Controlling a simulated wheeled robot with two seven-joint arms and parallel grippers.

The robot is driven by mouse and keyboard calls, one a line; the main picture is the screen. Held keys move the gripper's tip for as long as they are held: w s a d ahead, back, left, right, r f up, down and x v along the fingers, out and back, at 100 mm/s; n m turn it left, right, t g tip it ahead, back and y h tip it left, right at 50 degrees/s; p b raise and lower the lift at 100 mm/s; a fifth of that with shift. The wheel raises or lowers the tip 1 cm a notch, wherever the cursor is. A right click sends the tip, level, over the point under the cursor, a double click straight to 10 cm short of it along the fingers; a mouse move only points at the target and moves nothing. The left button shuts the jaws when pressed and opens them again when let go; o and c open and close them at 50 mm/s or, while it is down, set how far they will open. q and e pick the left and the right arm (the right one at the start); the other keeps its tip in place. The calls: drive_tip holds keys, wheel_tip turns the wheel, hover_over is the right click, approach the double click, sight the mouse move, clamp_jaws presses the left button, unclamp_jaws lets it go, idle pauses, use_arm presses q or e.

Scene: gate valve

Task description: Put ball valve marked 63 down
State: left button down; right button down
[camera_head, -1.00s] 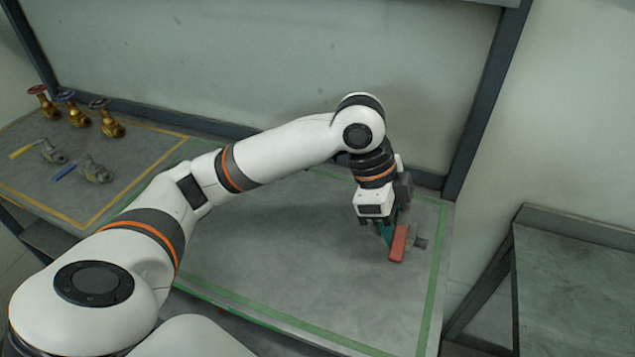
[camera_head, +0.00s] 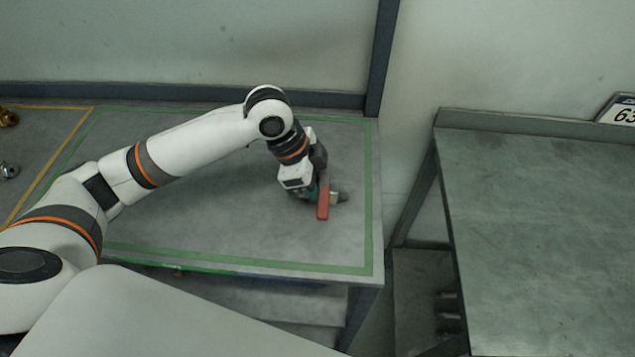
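A ball valve with a red lever handle (camera_head: 323,204) and a small grey body is at the right part of the green-taped table area. My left gripper (camera_head: 313,192) points down at the valve and appears shut on it. Its fingers and the wrist hide much of the valve body. I cannot tell whether the valve touches the tabletop. My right gripper is out of view. A sign reading 63 (camera_head: 622,111) stands at the back of the grey table (camera_head: 550,220) on the right, cut off by the picture edge.
The green-taped table (camera_head: 230,225) is otherwise clear around the valve. A gap separates it from the right table, whose visible top is bare and has a raised back edge (camera_head: 530,123). Parts of other valves (camera_head: 8,117) show at the left edge.

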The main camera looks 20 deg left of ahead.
use_arm(q)
drive_tip(key=shift+r, duration=0.1)
drive_tip(key=c, duration=1)
unclamp_jaws()
drive_tip(key=shift+c, duration=0.2)
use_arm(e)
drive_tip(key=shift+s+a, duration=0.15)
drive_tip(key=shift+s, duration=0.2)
use_arm(q)
drive_tip(key=v, duration=1.2)
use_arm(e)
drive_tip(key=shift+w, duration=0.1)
